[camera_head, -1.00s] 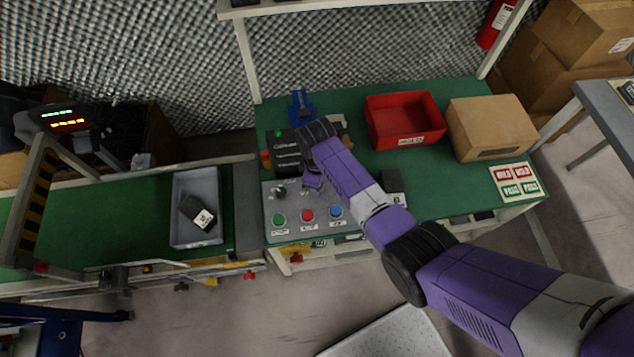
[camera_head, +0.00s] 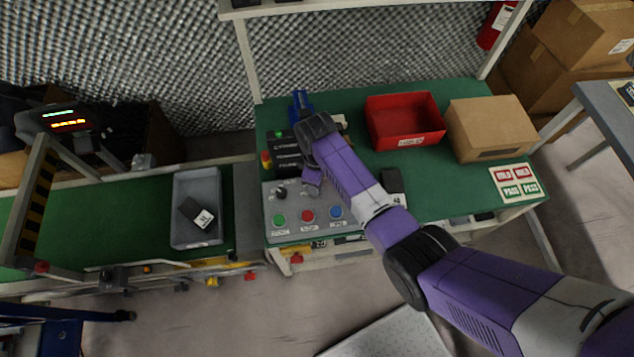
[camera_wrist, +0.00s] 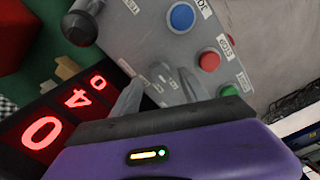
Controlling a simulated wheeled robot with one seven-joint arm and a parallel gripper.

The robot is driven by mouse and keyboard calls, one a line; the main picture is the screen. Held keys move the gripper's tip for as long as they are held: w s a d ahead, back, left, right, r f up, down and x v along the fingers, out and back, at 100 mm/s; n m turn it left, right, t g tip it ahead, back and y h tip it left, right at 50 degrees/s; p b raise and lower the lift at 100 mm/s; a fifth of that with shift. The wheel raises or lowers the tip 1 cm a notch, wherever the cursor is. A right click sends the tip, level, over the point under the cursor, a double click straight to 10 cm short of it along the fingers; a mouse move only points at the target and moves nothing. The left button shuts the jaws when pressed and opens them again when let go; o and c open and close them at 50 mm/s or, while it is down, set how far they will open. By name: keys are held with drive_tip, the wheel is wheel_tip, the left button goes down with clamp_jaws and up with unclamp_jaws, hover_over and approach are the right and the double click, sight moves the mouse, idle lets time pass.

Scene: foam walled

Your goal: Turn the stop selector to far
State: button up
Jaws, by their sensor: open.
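The grey control panel (camera_head: 292,232) lies at the front left of the green bench, with a green, a red and a blue button along its front. A small dark selector knob (camera_head: 281,190) shows on its left part.
A dark display (camera_head: 287,150) stands behind the panel; its red digits (camera_wrist: 40,132) are close to the fingers in the wrist view. A red bin (camera_head: 405,122) and a cardboard box (camera_head: 490,128) stand to the right. A grey tray (camera_head: 197,232) is on the conveyor.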

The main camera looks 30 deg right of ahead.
wheel_tip(320, 180, up, 6)
drive_tip(key=shift+s+f, duration=0.1)
drive_tip(key=shift+f, duration=0.05)
idle(0.6)
